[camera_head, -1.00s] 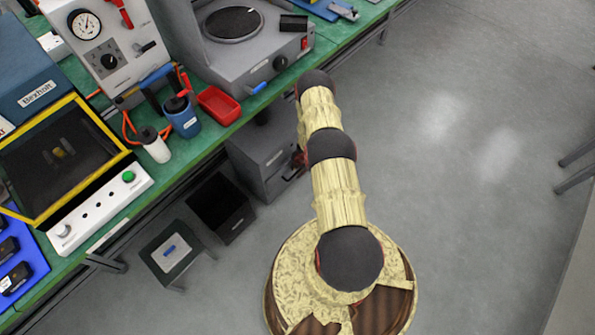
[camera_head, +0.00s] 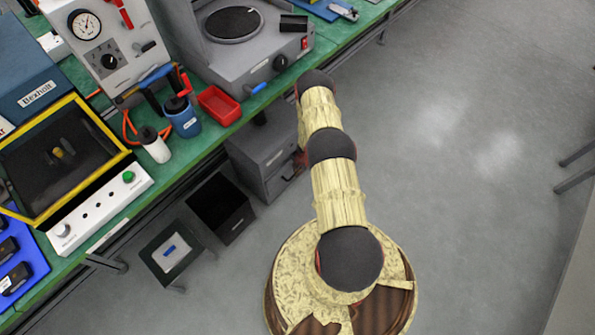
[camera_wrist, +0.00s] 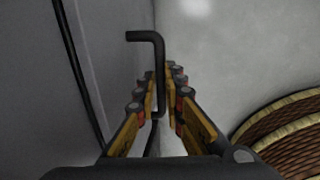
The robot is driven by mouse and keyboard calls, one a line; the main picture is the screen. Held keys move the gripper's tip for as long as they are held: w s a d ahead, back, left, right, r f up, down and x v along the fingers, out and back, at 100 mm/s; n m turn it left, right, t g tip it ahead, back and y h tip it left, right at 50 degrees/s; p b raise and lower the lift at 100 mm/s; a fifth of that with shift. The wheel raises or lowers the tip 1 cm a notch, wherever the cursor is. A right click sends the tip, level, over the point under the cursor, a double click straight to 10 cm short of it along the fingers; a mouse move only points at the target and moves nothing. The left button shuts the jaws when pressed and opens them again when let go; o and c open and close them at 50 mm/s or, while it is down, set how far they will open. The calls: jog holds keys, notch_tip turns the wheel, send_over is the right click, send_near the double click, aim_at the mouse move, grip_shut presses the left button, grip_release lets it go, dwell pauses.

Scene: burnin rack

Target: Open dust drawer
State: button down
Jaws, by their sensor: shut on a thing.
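The dust drawer is on the grey cabinet (camera_head: 262,160) under the bench, left of my arm in the head view. In the wrist view its grey face (camera_wrist: 115,100) fills the left side, with a dark seam running down it. A black bent bar handle (camera_wrist: 159,65) stands off that face. My gripper (camera_wrist: 170,72) is shut on the handle, with one finger on each side of it. The lower part of the handle is partly hidden by the fingers. In the head view my gripper is mostly hidden behind my arm.
A black open bin (camera_head: 222,208) and a small stool with a blue item (camera_head: 172,250) stand on the floor left of the cabinet. The green bench (camera_head: 345,45) overhangs the cabinet. The floor (camera_head: 450,170) to the right is clear.

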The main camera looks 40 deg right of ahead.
jog(key=shift+s, duration=0.1)
jog(key=s+d+p, duration=0.1)
jog(key=s+p, duration=0.8)
jog(key=s, duration=0.9)
jog(key=shift+s+d, duration=0.15)
jog(key=shift+s, duration=0.1)
jog(key=c, duration=2)
grip_release()
jog(key=shift+o, duration=0.6)
jog(key=shift+r, duration=0.1)
